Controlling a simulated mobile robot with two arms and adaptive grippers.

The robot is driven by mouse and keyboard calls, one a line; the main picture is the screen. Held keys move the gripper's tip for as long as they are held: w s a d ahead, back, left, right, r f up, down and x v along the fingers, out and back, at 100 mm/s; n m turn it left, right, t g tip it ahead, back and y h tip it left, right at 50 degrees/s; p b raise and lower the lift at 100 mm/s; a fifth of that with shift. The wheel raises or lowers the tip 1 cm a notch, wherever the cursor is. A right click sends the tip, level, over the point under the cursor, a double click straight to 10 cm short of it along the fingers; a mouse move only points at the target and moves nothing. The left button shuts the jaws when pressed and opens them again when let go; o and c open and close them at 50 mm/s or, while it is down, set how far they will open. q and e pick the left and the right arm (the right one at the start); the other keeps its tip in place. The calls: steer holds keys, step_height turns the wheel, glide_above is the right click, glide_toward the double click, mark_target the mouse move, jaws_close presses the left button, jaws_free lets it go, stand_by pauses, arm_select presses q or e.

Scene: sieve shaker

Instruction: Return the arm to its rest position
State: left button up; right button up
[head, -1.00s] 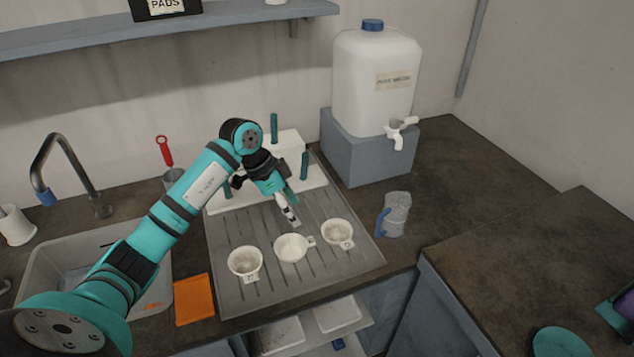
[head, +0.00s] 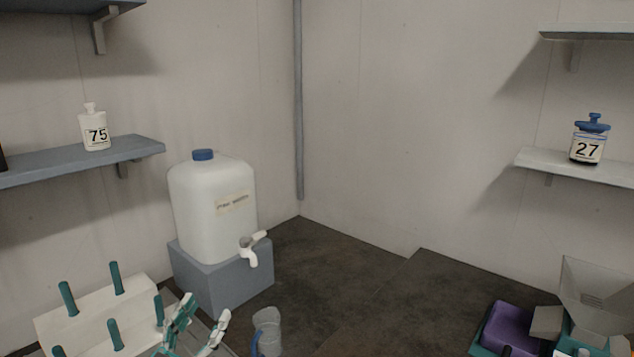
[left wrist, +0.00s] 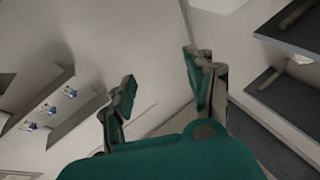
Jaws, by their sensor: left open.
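My left gripper (head: 204,318) is at the bottom edge of the head view, raised in front of the white peg rack. Its two fingers are spread apart with nothing between them. The left wrist view shows the same open fingers (left wrist: 162,84), with bare wall behind them. Most of my left arm is out of the head view. My right gripper is not in view.
A white peg rack (head: 88,318) stands close by the left gripper. A water canister (head: 212,205) sits on a grey block (head: 222,285), and a clear jug (head: 267,332) is to its right. A purple box (head: 507,328) lies at lower right. The corner counter is clear.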

arm_select(q)
steer(key=s+a+f+n+g+y, duration=0.4)
steer(key=s+f+y, duration=0.1)
steer(key=f, duration=0.3)
steer(key=s+a+f+n+g+y, duration=0.3)
steer(key=s+f+g+y, duration=0.15)
steer(key=f, duration=0.35)
steer(key=s+d+f+m+g+h, duration=0.1)
steer(key=s+d+f+m+g, duration=0.25)
steer(key=s, duration=0.55)
steer(key=s+d+f+g+h, duration=0.25)
steer(key=s+f+g, duration=0.35)
steer(key=s, duration=0.4)
step_height(320, 180, down, 26)
steer(key=s+a+f+g, duration=0.1)
steer(key=s+a+f, duration=0.1)
steer(key=s+f, duration=1.4)
steer(key=shift+s+a+f+m+g+y, duration=0.15)
steer(key=shift+s+a+m+g+y, duration=0.15)
steer(key=shift+s+m+y, duration=0.1)
